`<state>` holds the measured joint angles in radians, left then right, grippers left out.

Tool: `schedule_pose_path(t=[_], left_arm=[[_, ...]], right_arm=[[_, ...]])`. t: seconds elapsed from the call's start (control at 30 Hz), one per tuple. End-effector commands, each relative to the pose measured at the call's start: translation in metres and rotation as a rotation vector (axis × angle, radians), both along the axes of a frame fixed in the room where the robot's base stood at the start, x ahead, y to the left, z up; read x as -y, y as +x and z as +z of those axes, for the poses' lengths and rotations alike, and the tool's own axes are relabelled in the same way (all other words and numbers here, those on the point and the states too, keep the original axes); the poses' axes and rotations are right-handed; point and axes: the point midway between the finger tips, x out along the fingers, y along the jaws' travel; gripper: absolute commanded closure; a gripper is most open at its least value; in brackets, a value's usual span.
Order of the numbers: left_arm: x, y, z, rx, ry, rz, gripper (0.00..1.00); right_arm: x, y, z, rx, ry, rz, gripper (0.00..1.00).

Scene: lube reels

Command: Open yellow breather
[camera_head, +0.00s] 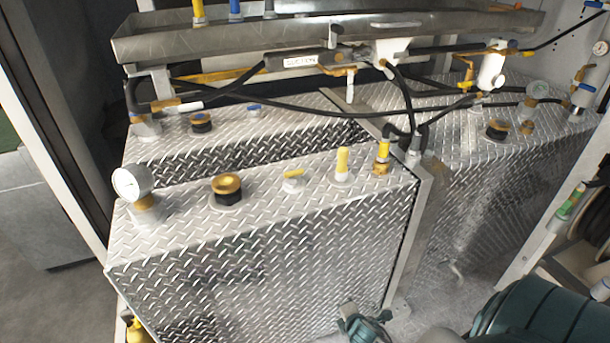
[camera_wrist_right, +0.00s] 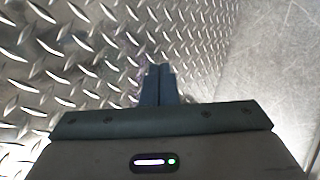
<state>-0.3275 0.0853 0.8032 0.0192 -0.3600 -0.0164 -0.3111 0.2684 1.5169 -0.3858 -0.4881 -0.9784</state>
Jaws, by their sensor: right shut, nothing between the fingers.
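A small white fitting with a yellow lever (camera_head: 293,177) stands on top of the front diamond-plate tank (camera_head: 270,245). It is the likeliest yellow breather, though I cannot be sure. A brass-yellow cap on a black collar (camera_head: 227,190) is to its left, and a yellow upright handle (camera_head: 342,160) is to its right. My right gripper (camera_head: 362,322) is low in front of the tank, well below and apart from these fittings. In the right wrist view its fingers (camera_wrist_right: 158,75) are shut and empty, facing the diamond plate. My left gripper is not in view.
A round gauge (camera_head: 132,183) stands at the tank's left corner. Another yellow-topped fitting (camera_head: 382,156) is near the right corner. A metal tray (camera_head: 330,38) and black hoses (camera_head: 300,112) run above and behind. A hose reel (camera_head: 590,240) is at the right edge.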

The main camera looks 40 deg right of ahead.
Motion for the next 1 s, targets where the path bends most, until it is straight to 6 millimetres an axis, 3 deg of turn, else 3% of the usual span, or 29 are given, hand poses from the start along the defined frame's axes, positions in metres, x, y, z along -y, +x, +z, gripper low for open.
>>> schedule_pose_path(t=[0.03, 0.1, 0.2, 0.3, 0.4, 0.5, 0.6, 1.0], left_arm=[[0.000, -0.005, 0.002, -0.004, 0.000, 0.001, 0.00], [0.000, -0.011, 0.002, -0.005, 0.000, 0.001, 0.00], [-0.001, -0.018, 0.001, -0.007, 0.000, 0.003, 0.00], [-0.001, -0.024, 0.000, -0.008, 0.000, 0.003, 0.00], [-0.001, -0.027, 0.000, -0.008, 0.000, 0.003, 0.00], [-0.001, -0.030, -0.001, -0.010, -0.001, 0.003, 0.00], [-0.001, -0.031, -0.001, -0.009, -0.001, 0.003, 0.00], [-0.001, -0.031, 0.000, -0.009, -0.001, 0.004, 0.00]], right_arm=[[0.006, 0.028, 0.052, 0.048, -0.153, 0.119, 1.00], [0.008, 0.057, 0.116, 0.096, -0.390, 0.274, 1.00], [0.005, 0.084, 0.203, 0.149, -0.719, 0.436, 1.00], [-0.003, 0.097, 0.274, 0.181, -1.003, 0.534, 1.00], [-0.011, 0.101, 0.324, 0.196, -1.208, 0.582, 1.00], [-0.017, 0.101, 0.352, 0.198, -1.331, 0.603, 1.00], [-0.019, 0.101, 0.362, 0.198, -1.381, 0.609, 1.00], [-0.018, 0.105, 0.363, 0.197, -1.385, 0.608, 1.00]])
